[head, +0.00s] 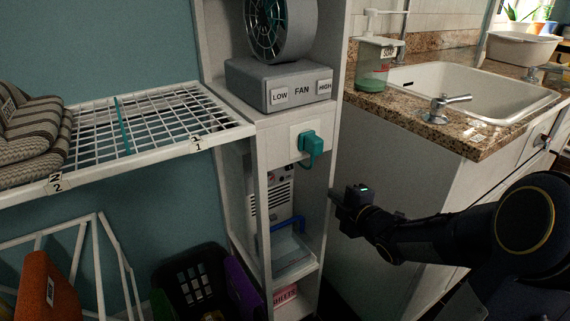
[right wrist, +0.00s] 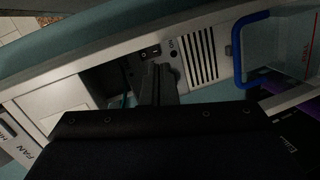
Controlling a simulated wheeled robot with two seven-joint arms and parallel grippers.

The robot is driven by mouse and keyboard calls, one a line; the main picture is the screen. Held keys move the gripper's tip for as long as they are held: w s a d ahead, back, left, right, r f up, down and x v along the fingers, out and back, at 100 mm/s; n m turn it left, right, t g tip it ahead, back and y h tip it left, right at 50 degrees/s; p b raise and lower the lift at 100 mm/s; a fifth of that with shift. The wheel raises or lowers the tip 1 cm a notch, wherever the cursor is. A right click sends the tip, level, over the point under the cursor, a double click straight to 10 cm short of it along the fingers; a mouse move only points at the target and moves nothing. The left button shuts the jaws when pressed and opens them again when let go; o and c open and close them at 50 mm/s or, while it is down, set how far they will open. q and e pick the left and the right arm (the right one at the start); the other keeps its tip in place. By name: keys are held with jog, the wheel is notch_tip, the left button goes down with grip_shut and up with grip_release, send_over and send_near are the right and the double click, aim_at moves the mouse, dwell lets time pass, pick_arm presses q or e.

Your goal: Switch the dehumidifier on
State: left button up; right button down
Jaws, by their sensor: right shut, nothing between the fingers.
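The dehumidifier (head: 280,203) is a pale box with a slotted vent, standing inside the narrow cabinet below the fan. Its upper front has small dark controls, partly hidden by the cabinet in the head view. In the right wrist view, the dehumidifier (right wrist: 208,58) shows its vent, a dark switch-like part and a round dark knob. My right gripper (head: 337,196) is shut and empty, at the cabinet's right side. In the right wrist view its fingers (right wrist: 157,72) point toward the controls and overlap them; I cannot tell if they touch. My left gripper is not in view.
A teal plug (head: 311,143) sits on the cabinet front above the dehumidifier. A blue handle (head: 284,224) is below the vent. The fan (head: 285,88) stands on top. A wire shelf (head: 150,125) is on the left and a sink counter (head: 440,115) on the right.

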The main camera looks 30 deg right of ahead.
aim_at(291, 168)
jog(key=shift+w+a+n+t+y, duration=0.25)
jog(key=shift+w+n+y, duration=0.25)
jog(key=shift+n, duration=0.4)
jog(key=shift+w+a+n+t+y, duration=0.15)
jog(key=shift+w+a+n+y, duration=0.3)
jog(key=shift+n, duration=0.45)
jog(key=shift+s+d+r, duration=0.1)
jog(key=w, duration=0.4)
jog(key=w+a+f+b, duration=0.1)
jog(key=w, duration=0.4)
jog(key=w+b, duration=0.1)
jog(key=w, duration=0.3)
jog(key=shift+w+a+f, duration=0.15)
jog(key=shift+w+f, duration=0.2)
jog(key=shift+w, duration=0.05)
jog(key=shift+w+f+b, duration=0.1)
jog(key=shift+f+b, duration=0.05)
jog(key=shift+b, duration=0.2)
jog(key=shift+w, duration=0.1)
